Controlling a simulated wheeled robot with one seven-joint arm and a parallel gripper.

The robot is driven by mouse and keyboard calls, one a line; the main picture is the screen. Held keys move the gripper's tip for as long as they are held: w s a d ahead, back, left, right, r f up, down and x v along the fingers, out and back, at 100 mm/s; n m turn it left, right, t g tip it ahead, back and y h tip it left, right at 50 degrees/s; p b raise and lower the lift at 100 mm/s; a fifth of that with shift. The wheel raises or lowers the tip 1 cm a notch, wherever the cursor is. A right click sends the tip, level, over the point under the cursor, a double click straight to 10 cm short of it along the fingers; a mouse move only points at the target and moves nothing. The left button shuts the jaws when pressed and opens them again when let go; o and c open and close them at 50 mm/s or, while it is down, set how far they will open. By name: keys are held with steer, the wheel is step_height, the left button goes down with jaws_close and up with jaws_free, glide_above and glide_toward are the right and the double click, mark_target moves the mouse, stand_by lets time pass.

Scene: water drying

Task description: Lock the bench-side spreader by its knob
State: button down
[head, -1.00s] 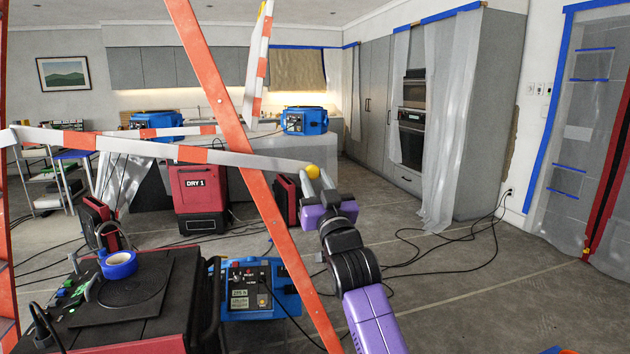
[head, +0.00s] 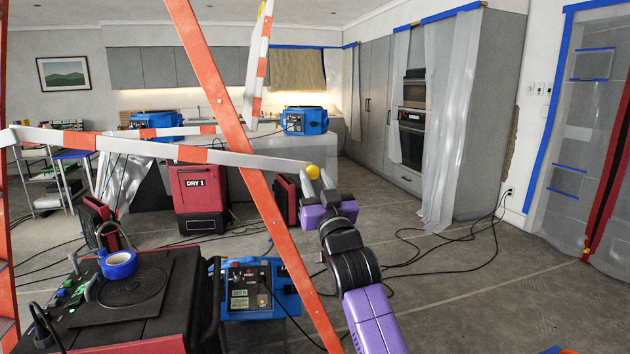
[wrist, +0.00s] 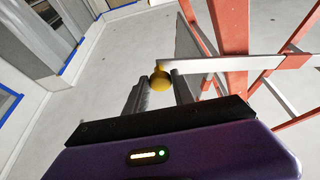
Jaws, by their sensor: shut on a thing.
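The yellow knob (head: 312,171) sits at the right end of the near spreader bar (head: 262,162), a white bar with red-orange stripes that runs across the orange stepladder (head: 240,150). My gripper (head: 317,180) is shut on the knob, with its grey fingers coming up from below. In the wrist view the yellow knob (wrist: 160,80) shows between the two fingertips (wrist: 160,84), and the spreader bar (wrist: 215,63) runs right from it to the orange ladder rails (wrist: 232,45). How far the knob is turned cannot be told.
A dark-topped red case (head: 165,300) with a blue tape roll (head: 118,265) stands at the lower left, beside a blue machine (head: 285,285). A red dryer marked DRY 1 (head: 200,198) stands behind. Cables (head: 440,240) lie on the floor at right, which is otherwise mostly clear.

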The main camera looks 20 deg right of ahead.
steer(key=shift+d+r+n+y+p, duration=0.15)
steer(key=shift+r+n+y+p, duration=0.4)
steer(key=shift+r+n, duration=0.45)
steer(key=shift+d+r+n+y+p, duration=0.1)
steer(key=shift+r+n+y+p, duration=0.4)
steer(key=shift+r+n, duration=0.45)
steer(key=c, duration=1.1)
jaws_free()
steer(key=shift+o, duration=0.2)
steer(key=shift+f, duration=0.15)
